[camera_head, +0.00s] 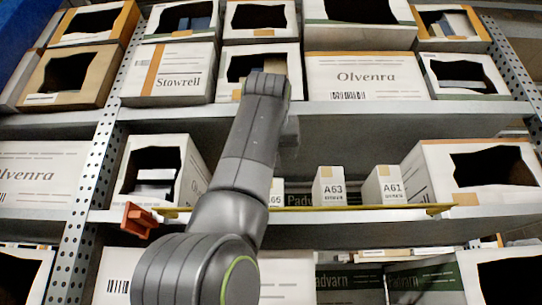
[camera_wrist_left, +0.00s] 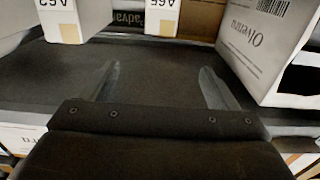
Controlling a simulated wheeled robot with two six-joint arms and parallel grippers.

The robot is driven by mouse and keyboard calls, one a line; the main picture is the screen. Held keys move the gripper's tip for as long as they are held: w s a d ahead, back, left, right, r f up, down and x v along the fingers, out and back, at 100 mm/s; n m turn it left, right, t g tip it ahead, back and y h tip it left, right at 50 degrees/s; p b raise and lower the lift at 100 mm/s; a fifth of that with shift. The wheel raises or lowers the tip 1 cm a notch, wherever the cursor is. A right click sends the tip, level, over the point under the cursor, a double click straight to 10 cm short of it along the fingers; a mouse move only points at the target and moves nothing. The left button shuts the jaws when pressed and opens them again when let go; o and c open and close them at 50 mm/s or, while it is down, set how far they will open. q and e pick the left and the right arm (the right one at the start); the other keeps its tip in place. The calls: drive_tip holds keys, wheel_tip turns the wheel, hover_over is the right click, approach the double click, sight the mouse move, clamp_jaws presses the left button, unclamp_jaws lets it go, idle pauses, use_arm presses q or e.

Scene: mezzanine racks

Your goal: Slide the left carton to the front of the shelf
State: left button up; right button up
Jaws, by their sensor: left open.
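Small white cartons stand on the middle shelf (camera_head: 345,226). In the head view, the left carton A65 (camera_head: 277,193) is partly hidden by my arm, with carton A63 (camera_head: 328,188) and carton A61 (camera_head: 384,186) to its right. In the left wrist view the labels are upside down: A65 (camera_wrist_left: 163,20) is at top centre, and another carton, seemingly A63 (camera_wrist_left: 75,20), at top left. My left gripper (camera_wrist_left: 157,72) is open and empty over the dark shelf surface, with A65 beyond its fingertips, apart from them. In the head view my arm hides this gripper. My right gripper is not in view.
An Olvenra box (camera_wrist_left: 258,45) stands close to one finger in the wrist view. A yellow bar (camera_head: 345,209) runs along the shelf front, with an orange piece (camera_head: 138,220) at its left. A large open carton (camera_head: 480,175) stands on the right. The shelf above hangs over the cartons.

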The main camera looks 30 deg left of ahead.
sight(277, 195)
use_arm(q)
drive_tip(key=p+x, duration=1)
drive_tip(key=x, duration=0.8)
drive_tip(key=shift+f, duration=0.1)
drive_tip(key=shift+w+a+f, duration=0.15)
drive_tip(key=shift+w, duration=0.1)
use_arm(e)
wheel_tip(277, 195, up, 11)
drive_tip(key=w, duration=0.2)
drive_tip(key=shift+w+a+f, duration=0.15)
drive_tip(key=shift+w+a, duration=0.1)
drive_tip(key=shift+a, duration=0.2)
use_arm(q)
drive_tip(key=shift+p, duration=0.3)
drive_tip(key=c, duration=1.3)
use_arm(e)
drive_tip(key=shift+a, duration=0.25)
